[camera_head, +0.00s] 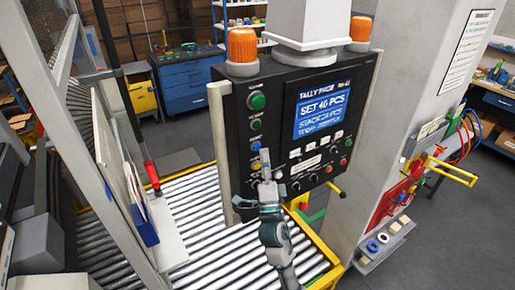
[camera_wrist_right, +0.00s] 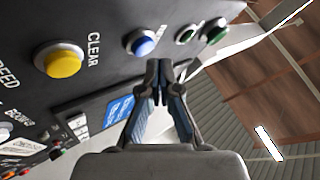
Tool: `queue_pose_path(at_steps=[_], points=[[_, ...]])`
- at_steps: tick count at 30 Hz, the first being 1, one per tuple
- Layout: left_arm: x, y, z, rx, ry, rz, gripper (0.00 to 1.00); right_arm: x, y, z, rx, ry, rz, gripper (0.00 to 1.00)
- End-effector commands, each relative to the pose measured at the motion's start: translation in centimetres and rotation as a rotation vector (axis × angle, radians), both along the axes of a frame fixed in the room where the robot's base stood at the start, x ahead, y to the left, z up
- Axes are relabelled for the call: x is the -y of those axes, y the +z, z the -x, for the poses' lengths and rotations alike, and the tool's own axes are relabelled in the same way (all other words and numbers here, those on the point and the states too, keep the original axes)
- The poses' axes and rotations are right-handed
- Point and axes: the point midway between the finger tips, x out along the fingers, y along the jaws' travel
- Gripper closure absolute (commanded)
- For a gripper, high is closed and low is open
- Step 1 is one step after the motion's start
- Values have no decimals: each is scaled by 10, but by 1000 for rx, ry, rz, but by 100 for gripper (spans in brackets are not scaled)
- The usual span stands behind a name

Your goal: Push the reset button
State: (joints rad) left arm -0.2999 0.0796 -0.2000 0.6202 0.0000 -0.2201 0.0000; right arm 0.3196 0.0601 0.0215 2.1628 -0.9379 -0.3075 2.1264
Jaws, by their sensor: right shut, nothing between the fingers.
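A black control panel (camera_head: 290,160) stands above the roller conveyor, with a column of round buttons on its left side. From the top these are green (camera_head: 257,101), dark green (camera_head: 256,123), blue (camera_head: 255,145) and yellow (camera_head: 255,165). My right gripper (camera_head: 265,160) is shut and empty in front of the panel's lower left. In the right wrist view its fingertips (camera_wrist_right: 158,72) are close to the blue button (camera_wrist_right: 143,42); I cannot tell whether they touch. The yellow button (camera_wrist_right: 62,59) is labelled CLEAR. The blue button's label is too small to read. My left gripper is not in view.
A lit screen (camera_head: 320,108) and small knobs fill the panel's right. Orange beacons (camera_head: 242,46) top it. A grey post (camera_head: 405,80) stands right, with a yellow handle (camera_head: 452,172). A metal frame (camera_head: 125,130) stands left. Rollers (camera_head: 190,220) lie below the panel.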

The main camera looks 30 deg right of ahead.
Motion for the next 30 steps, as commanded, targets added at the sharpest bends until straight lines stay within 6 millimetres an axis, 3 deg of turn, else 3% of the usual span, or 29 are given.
queue_pose_path(at_steps=[30], points=[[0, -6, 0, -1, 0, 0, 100, -1, 1, -11, 0, 0, 0, 100]])
